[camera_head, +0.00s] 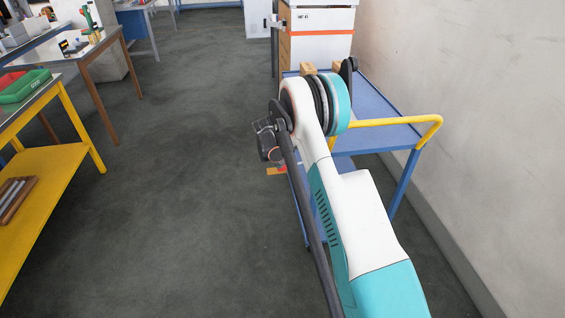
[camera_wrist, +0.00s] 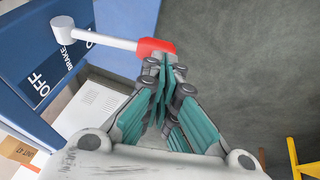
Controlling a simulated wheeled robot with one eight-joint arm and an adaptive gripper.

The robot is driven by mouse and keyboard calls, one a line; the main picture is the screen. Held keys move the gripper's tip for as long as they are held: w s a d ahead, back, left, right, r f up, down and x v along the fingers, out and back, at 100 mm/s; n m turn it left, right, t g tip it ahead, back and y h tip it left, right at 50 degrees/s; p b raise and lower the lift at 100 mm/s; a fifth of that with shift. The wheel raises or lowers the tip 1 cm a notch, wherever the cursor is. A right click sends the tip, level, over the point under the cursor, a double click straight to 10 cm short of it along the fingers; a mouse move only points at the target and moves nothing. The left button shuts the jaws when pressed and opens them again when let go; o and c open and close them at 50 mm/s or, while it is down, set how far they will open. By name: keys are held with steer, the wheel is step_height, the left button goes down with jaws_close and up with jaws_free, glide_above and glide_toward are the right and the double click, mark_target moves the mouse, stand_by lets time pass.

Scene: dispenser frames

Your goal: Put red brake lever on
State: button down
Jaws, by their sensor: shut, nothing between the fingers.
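The brake lever has a red grip (camera_wrist: 155,47), a white rod (camera_wrist: 105,39) and a round white pivot (camera_wrist: 63,29). It is mounted on a dark blue panel (camera_wrist: 25,60) marked BRAKE and OFF; another label is partly hidden by the rod. My gripper (camera_wrist: 167,66) has green-padded fingers, which are closed together with nothing between them. Its tips are right beside the red grip in the wrist view; I cannot tell whether they touch it. In the head view my arm hides most of this area.
A blue trolley (camera_head: 385,90) with a yellow handle (camera_head: 400,121) stands by the right wall, close behind my arm. A yellow-legged bench (camera_head: 45,165) with a green bin (camera_head: 28,86) is at the left. The grey floor between them is clear.

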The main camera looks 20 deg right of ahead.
mark_target(279, 170)
step_height(279, 170, down, 4)
steer(key=shift+r+b, duration=0.15)
steer(key=shift+b, duration=0.35)
steer(key=shift+d+f, duration=0.15)
steer(key=shift+f, duration=0.8)
steer(key=shift+s, duration=0.1)
